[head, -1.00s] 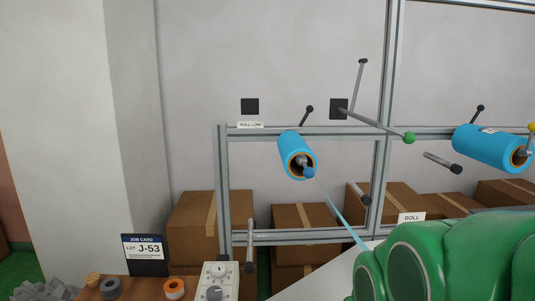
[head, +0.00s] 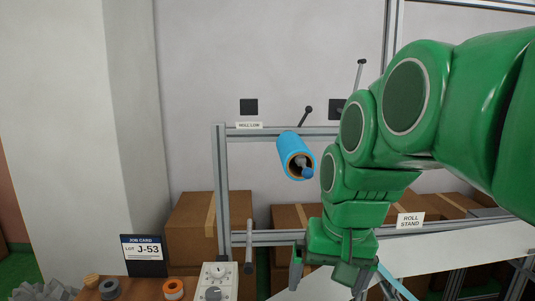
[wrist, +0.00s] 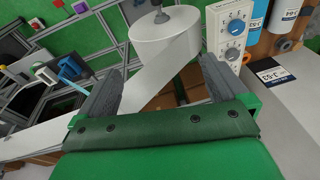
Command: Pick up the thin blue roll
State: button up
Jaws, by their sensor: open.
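A blue roll (head: 293,150) with a brown core sits on a spindle of the metal stand, under the "ROLL LOW" label, in the head view. I cannot tell if it is the thin one. My gripper (head: 328,282) is open, pointing down, below and right of this roll and apart from it. In the wrist view the open fingers (wrist: 160,88) have nothing held between them.
A grey dial box (head: 217,281), an orange ring (head: 174,289) and a job card (head: 145,250) are at the lower left. Cardboard boxes (head: 195,225) stand behind the frame.

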aim_at(306, 168)
jog(key=w+r+t, duration=0.1)
jog(key=w+r, duration=0.3)
jog(key=r, duration=0.1)
jog(key=w+a+r+t+y, duration=0.1)
jog(key=w+r, duration=0.3)
jog(key=r, duration=0.2)
jog(key=w+a+r+t, duration=0.1)
jog(key=w+r, duration=0.3)
jog(key=r, duration=0.2)
jog(key=shift+r+m+y, duration=0.25)
jog(key=shift+m+y, duration=0.05)
jog(key=shift+m, duration=0.1)
jog(key=shift+n, duration=0.3)
jog(key=w+r, duration=0.1)
jog(key=w, duration=0.1)
jog(key=w+r, duration=0.1)
jog(key=w, duration=0.1)
jog(key=w+d+r, duration=0.1)
jog(key=w, duration=0.1)
jog(key=shift+n, duration=0.4)
jog(key=w, duration=0.2)
jog(key=w+d, duration=0.1)
jog(key=w, duration=0.2)
jog(key=shift+w+d+f, duration=0.2)
jog(key=shift+w+d, duration=0.05)
jog(key=shift+w, duration=0.15)
jog(key=shift+w+d+f+g, duration=0.1)
jog(key=shift+w+f+g, duration=0.05)
jog(key=shift+w+g, duration=0.2)
